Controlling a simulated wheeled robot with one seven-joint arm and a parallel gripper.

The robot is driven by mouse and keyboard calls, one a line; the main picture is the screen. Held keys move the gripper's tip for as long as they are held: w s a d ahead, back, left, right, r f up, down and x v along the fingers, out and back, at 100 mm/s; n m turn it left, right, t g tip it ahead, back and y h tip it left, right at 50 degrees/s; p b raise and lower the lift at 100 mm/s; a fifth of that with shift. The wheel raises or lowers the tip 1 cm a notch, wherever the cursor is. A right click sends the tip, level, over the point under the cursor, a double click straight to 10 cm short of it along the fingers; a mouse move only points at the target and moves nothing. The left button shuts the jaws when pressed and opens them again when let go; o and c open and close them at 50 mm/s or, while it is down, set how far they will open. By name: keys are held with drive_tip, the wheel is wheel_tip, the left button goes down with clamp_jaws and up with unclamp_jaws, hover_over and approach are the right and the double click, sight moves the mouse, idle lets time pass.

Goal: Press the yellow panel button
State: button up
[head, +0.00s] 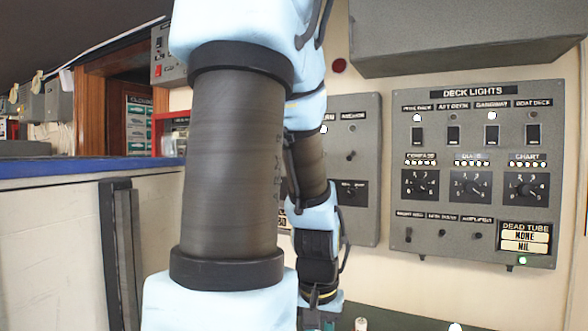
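I cannot make out a yellow panel button in the head view. A grey deck lights panel (477,200) on the wall at the right carries dark switches, several round dials and small toggles. Its dead tube plate (523,236) has pale yellow label strips, and a small green light (523,261) glows below it. A second grey panel (352,170) is partly hidden behind my arm. My arm fills the middle of the view and runs down to the bottom edge. My gripper is not visible, being below the frame or hidden.
A grey box (460,35) juts from the wall above the panels. A white-sided counter with a blue edge (90,167) stands at the left. A small pale knob (361,324) shows at the bottom edge. A dark red round fitting (339,66) is on the wall.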

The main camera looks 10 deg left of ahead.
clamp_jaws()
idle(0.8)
